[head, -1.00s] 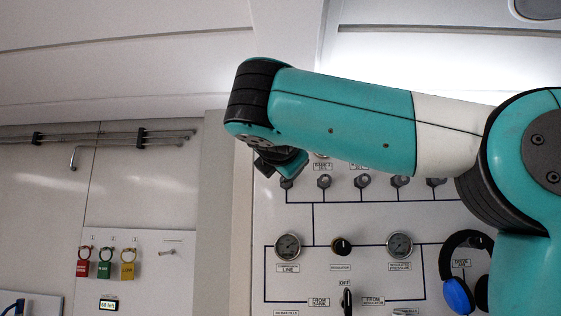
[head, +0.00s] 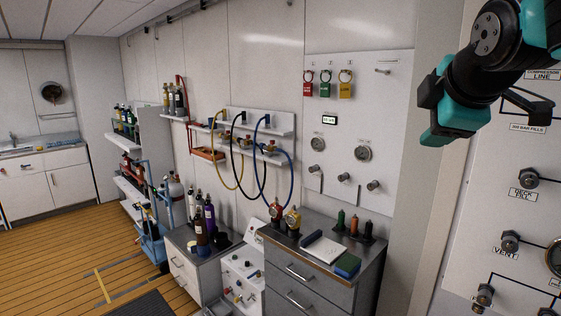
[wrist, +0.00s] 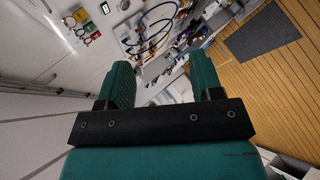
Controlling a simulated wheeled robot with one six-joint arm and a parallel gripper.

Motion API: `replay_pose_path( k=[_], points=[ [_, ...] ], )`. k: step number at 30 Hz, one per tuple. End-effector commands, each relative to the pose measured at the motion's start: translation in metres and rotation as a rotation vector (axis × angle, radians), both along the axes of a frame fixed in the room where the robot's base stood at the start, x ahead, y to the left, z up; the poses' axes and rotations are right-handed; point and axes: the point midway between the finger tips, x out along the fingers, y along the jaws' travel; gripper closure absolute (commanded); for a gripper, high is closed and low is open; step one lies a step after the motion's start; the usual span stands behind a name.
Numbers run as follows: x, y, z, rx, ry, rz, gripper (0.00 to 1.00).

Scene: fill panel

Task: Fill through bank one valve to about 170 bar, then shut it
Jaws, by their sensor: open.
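The right edge of the head view shows part of a white labelled panel (head: 479,213) with black lines, dark valve knobs and a gauge cut by the frame. I read DECK FILL beside one knob (head: 528,178) and VENT beside another (head: 509,242). I cannot pick out the bank one valve or read any pressure. My gripper (head: 455,118) hangs before the upper part of this panel and hides some of it. In the wrist view my gripper (wrist: 162,78) is open and empty, its two teal fingers apart, facing the room.
A white wall panel (head: 385,140) holds padlocks, a small display (head: 329,120), gauges and knobs. Coloured hoses (head: 262,160) hang left of it. The wooden floor (head: 70,235) is clear at the left.

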Motion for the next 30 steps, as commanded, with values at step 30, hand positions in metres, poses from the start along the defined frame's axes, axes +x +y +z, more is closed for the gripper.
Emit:
replay_pose_path(
  k=[30],
  points=[
    [-0.227,0.098,-0.295,0.758,0.992,-0.495,0.40]
  ],
)
